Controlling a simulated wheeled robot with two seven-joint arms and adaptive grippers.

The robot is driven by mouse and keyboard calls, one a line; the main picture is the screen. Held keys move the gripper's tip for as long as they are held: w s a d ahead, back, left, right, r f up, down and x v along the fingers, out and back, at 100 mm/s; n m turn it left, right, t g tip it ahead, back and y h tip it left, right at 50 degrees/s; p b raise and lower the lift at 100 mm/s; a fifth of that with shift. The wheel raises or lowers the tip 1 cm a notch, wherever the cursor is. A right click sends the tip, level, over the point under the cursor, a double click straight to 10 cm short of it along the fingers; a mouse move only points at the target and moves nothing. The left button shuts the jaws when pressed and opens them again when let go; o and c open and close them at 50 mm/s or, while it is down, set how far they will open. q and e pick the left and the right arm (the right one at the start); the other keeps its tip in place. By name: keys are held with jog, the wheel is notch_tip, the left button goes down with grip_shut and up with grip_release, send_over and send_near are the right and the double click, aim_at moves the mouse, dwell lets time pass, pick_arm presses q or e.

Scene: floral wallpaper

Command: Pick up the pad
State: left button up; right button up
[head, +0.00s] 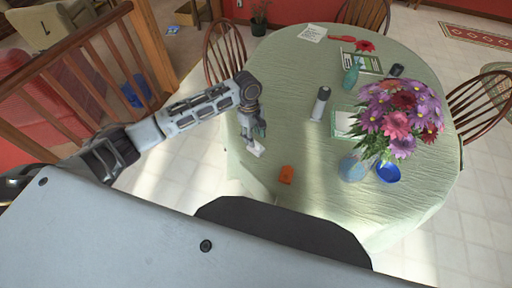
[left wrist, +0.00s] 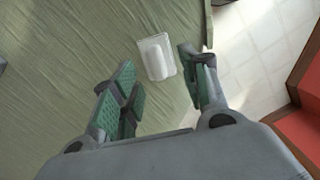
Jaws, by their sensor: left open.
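The pad looks like a small white block (head: 255,149) lying near the left edge of the green-covered table (head: 300,70). In the left wrist view the white block (left wrist: 156,57) lies flat on the cloth, ahead of and between my fingers. My left gripper (head: 258,132) is just above it in the head view, pointing down. In the left wrist view the gripper (left wrist: 160,88) is open, with nothing between the fingers. My right gripper is in neither view.
An orange object (head: 286,174) lies right of the pad. A grey-and-black bottle (head: 320,103), a teal bottle (head: 350,77), a flower vase (head: 352,168) and a blue bowl (head: 388,172) stand farther right. Wooden chairs (head: 225,52) and a railing (head: 90,75) flank the table.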

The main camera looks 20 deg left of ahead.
aim_at(256, 142)
pick_arm(q)
jog(key=shift+f, duration=0.15)
jog(key=shift+w+d+f, duration=0.1)
jog(key=shift+d+f, duration=0.1)
jog(key=shift+f, duration=1.05)
jog(key=shift+d+f, duration=0.2)
jog(key=shift+f, duration=1)
grip_shut()
